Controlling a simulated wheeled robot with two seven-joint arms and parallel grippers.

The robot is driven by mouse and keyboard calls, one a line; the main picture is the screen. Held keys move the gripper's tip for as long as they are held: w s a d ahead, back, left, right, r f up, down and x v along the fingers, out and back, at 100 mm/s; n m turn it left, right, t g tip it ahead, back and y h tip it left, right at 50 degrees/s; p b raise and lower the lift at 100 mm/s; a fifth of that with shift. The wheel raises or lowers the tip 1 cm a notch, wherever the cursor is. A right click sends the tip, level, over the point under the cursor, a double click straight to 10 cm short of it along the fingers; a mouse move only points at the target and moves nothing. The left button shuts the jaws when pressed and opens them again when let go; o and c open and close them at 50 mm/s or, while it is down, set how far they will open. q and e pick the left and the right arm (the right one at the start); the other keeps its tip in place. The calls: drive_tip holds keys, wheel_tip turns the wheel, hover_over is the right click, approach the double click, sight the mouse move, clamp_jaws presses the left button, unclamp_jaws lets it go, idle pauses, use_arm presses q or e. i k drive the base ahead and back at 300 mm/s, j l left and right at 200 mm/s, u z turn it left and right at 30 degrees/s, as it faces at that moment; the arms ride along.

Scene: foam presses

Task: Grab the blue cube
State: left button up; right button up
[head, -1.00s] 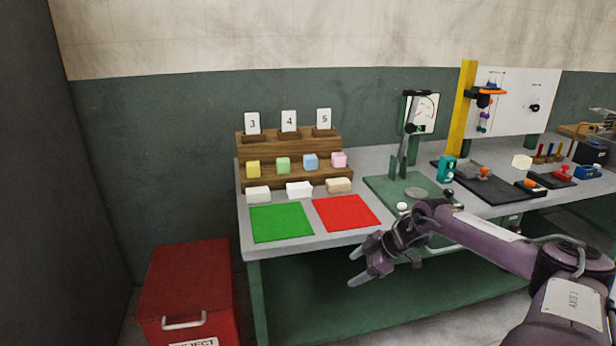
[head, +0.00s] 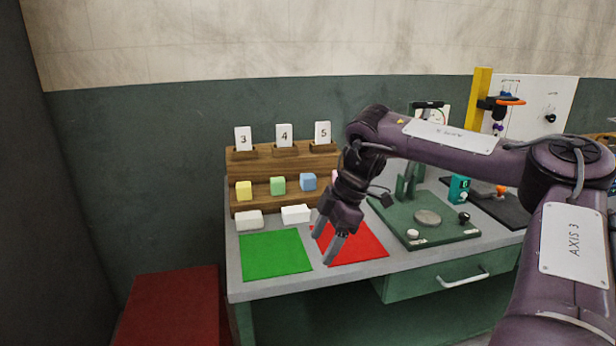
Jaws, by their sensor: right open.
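The small blue cube (head: 308,182) sits on the lower step of the wooden rack (head: 262,193), right of the green cube (head: 278,184) and the yellow cube (head: 244,190). My right gripper (head: 326,250) is open and empty, pointing down above the red mat (head: 368,243). It is in front of the blue cube and apart from it. The pink cube is almost wholly hidden behind my right arm. My left gripper is not in view.
Two white blocks (head: 249,219) (head: 296,214) lie in front of the rack. A green mat (head: 274,254) lies near the table edge. Cards 3, 4 and 5 stand on the upper step. A green press (head: 448,222) stands to the right, and a red bin (head: 172,305) is below left.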

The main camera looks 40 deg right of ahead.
sight(308, 181)
drive_tip(key=i+l, duration=0.4)
drive_tip(key=l, duration=0.15)
drive_tip(key=i+l, duration=0.35)
drive_tip(key=l, duration=0.15)
drive_tip(key=i+l, duration=0.4)
drive_tip(key=l, duration=0.15)
